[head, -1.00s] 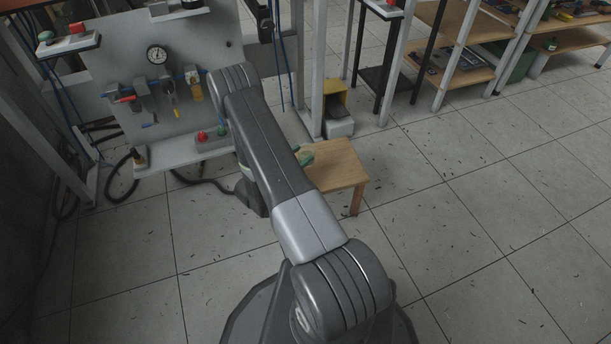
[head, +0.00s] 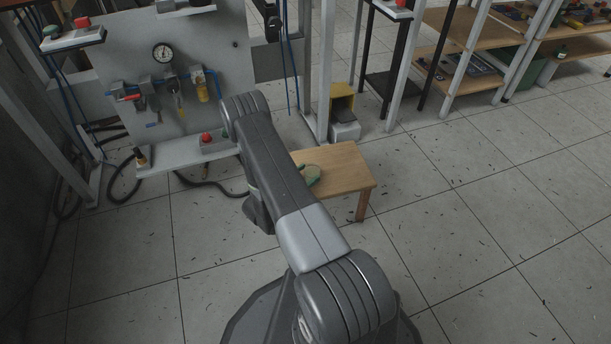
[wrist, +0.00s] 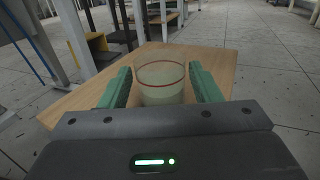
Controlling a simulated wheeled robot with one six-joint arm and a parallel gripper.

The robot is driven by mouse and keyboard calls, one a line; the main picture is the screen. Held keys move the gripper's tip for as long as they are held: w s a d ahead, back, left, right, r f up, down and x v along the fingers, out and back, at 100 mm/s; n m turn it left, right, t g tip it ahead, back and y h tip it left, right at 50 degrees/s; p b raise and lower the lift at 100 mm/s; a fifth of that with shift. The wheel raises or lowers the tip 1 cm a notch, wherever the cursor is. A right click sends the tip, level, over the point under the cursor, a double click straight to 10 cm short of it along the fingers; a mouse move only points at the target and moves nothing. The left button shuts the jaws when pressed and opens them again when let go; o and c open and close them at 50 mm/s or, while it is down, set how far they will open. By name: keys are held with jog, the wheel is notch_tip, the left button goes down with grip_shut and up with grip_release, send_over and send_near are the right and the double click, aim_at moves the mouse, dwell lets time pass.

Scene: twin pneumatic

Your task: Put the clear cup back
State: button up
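The clear cup (wrist: 160,84) has a thin red band near its rim. In the wrist view it stands upright between the two green fingers of my gripper (wrist: 160,80). I cannot tell whether the cup's base touches the wood. In the head view my arm partly covers the table's left end, and the cup shows small beside the green fingers.
A grey pneumatic panel (head: 130,75) with a gauge and a ledge with a red button (head: 206,138) stands left of the table. A yellow and grey box (head: 343,118) sits behind the table. Shelves (head: 470,50) stand at back right. The floor at right is open.

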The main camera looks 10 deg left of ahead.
jog(key=shift+o, duration=0.9)
jog(key=shift+r, duration=0.2)
jog(key=shift+s+a+p, duration=0.2)
jog(key=shift+s+p, duration=0.05)
jog(key=shift+p, duration=0.05)
jog(key=p+v, duration=0.2)
jog(key=v, duration=0.9)
jog(key=shift+f, duration=0.1)
